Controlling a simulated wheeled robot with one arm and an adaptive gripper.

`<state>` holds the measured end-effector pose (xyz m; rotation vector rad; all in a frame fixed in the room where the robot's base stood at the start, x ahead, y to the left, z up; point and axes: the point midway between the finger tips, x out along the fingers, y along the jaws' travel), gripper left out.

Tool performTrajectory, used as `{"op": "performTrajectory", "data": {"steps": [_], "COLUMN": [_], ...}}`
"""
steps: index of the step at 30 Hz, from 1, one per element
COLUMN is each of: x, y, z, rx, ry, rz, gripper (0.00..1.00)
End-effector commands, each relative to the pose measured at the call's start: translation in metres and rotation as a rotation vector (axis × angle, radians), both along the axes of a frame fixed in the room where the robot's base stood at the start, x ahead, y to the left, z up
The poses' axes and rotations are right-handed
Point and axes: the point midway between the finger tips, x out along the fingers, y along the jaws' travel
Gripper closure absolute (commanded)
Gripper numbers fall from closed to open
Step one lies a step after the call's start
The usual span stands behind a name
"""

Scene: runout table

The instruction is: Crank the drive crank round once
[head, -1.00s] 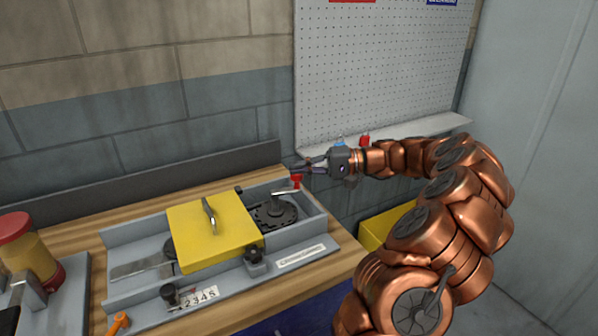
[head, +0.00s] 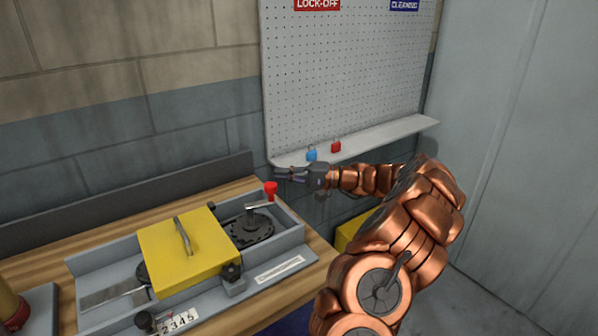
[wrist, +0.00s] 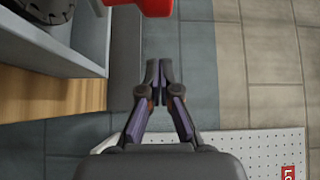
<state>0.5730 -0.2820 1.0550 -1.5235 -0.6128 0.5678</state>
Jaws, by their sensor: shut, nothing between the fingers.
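The drive crank (head: 258,206) is a light metal arm on a dark toothed wheel (head: 251,227) at the right end of the grey runout tray. Its upright red knob (head: 271,189) is at the arm's far right end. My gripper (head: 278,173) is shut and empty, just above and right of the knob in the head view, apart from it. In the wrist view, the gripper (wrist: 159,73) shows closed fingers with nothing between them. Part of the red knob (wrist: 145,5) shows at the top edge, clear of the fingertips.
A yellow cover (head: 188,254) with a handle sits beside the wheel. A dark knob (head: 232,276) and number counter (head: 178,321) are in front. A pegboard ledge (head: 375,143) holds a blue padlock (head: 311,153) and red padlock (head: 336,146) behind my gripper.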

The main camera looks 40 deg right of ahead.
Motion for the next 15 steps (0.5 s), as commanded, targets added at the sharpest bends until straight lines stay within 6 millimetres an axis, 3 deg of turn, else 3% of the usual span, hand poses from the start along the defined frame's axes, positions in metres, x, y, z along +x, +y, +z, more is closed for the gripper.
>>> {"op": "performTrajectory", "data": {"steps": [3, 15], "x": [0.015, -0.015], "y": [0.017, 0.029], "z": [0.003, 0.001], "rx": [0.003, 0.0], "ry": [0.001, -0.001], "rz": [0.007, -0.001], "gripper": [1.0, 1.0]}}
